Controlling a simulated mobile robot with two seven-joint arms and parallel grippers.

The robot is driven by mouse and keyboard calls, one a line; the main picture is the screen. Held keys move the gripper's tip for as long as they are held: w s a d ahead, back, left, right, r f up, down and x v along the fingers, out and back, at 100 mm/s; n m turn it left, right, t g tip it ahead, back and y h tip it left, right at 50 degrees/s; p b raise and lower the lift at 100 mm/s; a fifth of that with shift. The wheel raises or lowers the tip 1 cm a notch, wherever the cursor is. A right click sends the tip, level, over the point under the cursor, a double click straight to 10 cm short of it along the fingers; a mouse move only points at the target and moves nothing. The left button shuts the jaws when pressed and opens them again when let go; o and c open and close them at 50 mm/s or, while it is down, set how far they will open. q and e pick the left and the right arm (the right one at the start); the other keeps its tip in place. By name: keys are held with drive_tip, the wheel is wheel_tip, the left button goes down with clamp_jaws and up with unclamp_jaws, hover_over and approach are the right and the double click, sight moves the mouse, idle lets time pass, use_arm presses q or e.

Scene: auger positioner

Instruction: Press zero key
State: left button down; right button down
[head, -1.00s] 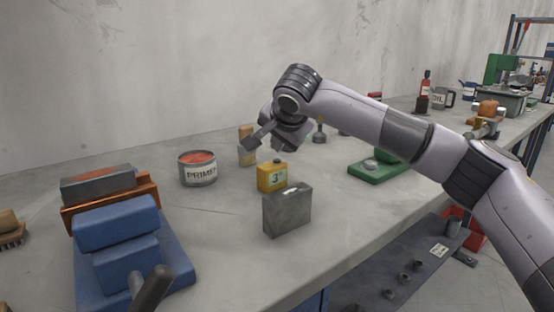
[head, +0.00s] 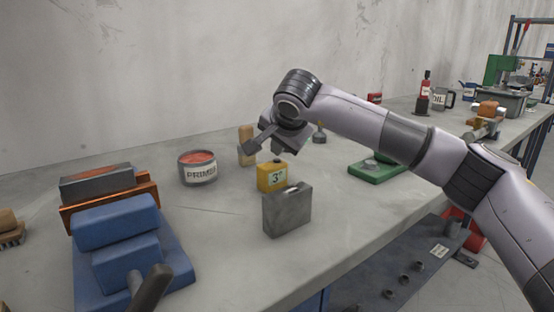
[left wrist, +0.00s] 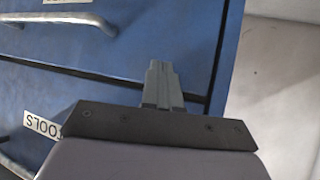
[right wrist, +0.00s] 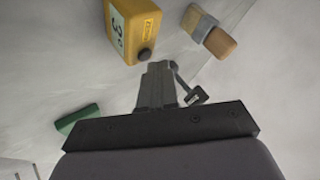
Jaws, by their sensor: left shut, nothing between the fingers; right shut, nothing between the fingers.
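The yellow box-shaped gauge (head: 272,177) stands upright on the bench with "3°" on its display. A small dark round key shows on its top in the head view. The right wrist view shows the gauge (right wrist: 128,25) at the upper middle, with a dark round key (right wrist: 146,55) and a small yellow label beside it. My right gripper (right wrist: 158,70) is shut and empty, its tips just short of the key in that picture. In the head view it hangs above the gauge, apart from it. My left gripper (left wrist: 160,72) is shut and empty before blue drawers.
A grey metal block (head: 287,210) stands in front of the gauge. A wooden-handled brush (head: 247,147) and a primer can (head: 198,170) are behind and left. A blue vise (head: 120,235) is at the left, a green-based item (head: 375,168) at the right.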

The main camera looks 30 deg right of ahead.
drive_tip(key=shift+f, duration=0.6)
idle(0.6)
drive_tip(key=shift+r+p, duration=0.7)
drive_tip(key=shift+r, duration=0.4)
wheel_tip(320, 180, up, 6)
drive_tip(key=p, duration=0.5)
